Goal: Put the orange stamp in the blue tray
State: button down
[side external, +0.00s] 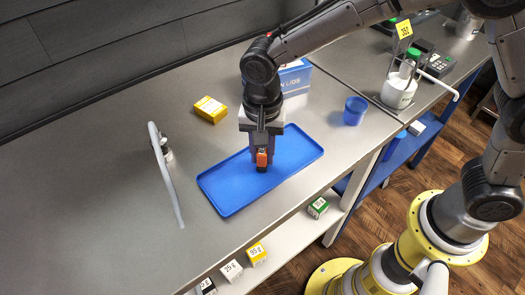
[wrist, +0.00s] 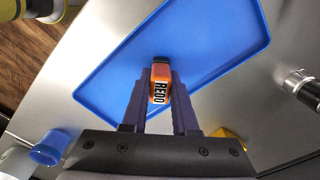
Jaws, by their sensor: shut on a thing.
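The orange stamp (side external: 262,158) is between the fingers of my gripper (side external: 261,160), over the middle of the blue tray (side external: 225,193). In the wrist view the stamp (wrist: 160,86) shows an orange body with a white label with dark letters, and my gripper (wrist: 160,88) is shut on it. The blue tray (wrist: 215,30) lies flat under it and is otherwise empty. I cannot tell whether the stamp's lower end touches the tray floor.
A yellow box (side external: 210,109) lies behind the tray. A blue cup (side external: 355,110) stands to the right, and a blue-and-white box (side external: 296,77) behind my arm. A curved metal tap (side external: 165,165) rises left of the tray. Small boxes (side external: 257,252) sit on a lower shelf in front.

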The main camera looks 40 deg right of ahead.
aim_at(264, 149)
jog(key=shift+f, duration=0.15)
jog(key=c, duration=0.7)
grip_release()
notch_tip(264, 149, up, 12)
jog(key=shift+r, duration=0.2)
jog(key=shift+d, duration=0.1)
